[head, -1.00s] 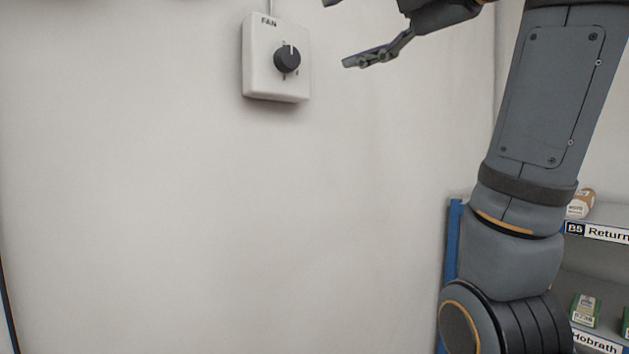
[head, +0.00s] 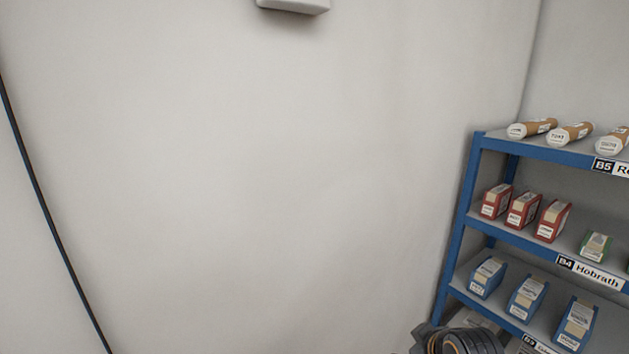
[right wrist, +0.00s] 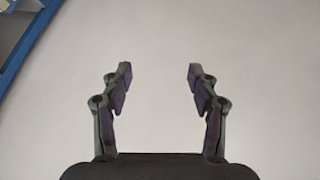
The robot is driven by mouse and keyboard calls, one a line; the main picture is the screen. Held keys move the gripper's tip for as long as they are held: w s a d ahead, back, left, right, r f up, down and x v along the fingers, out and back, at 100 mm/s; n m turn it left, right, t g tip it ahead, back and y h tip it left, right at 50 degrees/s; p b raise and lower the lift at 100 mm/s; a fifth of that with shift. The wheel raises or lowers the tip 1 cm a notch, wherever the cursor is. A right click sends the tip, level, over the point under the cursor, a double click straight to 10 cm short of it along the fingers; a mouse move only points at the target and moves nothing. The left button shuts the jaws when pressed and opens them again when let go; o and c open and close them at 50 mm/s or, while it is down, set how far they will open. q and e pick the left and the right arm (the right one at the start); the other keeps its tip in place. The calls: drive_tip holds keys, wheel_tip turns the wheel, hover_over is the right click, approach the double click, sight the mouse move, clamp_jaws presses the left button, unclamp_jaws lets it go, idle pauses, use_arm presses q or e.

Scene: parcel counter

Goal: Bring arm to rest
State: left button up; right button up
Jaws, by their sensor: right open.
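My right gripper (right wrist: 160,78) is open and empty in the right wrist view. Its two fingers stand wide apart with plain pale wall beyond them. In the head view only a dark rounded part of my arm shows at the bottom edge, in front of the shelf's foot; the right gripper itself is outside that view. My left gripper is in neither view. The lower edge of the white fan control box (head: 293,5) shows at the top of the head view; its knob is cut off.
A blue-framed shelf (head: 458,220) stands at the right, holding cardboard tubes (head: 570,134), red boxes (head: 523,209), a green box (head: 596,246) and blue boxes (head: 527,297). A blue frame (right wrist: 28,45) crosses the wrist view's upper left. A black cable (head: 45,210) runs down the left wall.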

drive_tip(key=s+d+f+m+g+h, duration=0.1)
drive_tip(key=s+d+f+m+g, duration=0.15)
drive_tip(key=s+f, duration=0.55)
drive_tip(key=s+d+f+m+g+h, duration=0.1)
drive_tip(key=s+f+m, duration=0.3)
drive_tip(key=s, duration=0.8)
wheel_tip(320, 180, down, 28)
drive_tip(key=s+d+g+b, duration=0.2)
drive_tip(key=d, duration=0.1)
use_arm(q)
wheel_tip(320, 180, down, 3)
drive_tip(key=shift+b, duration=0.5)
use_arm(e)
drive_tip(key=s+f, duration=1.8)
drive_tip(key=shift+s+d+f+g, duration=0.15)
drive_tip(key=shift+s+d+g, duration=0.2)
drive_tip(key=shift+g, duration=0.1)
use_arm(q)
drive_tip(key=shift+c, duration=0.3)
use_arm(e)
drive_tip(key=shift+c, duration=0.3)
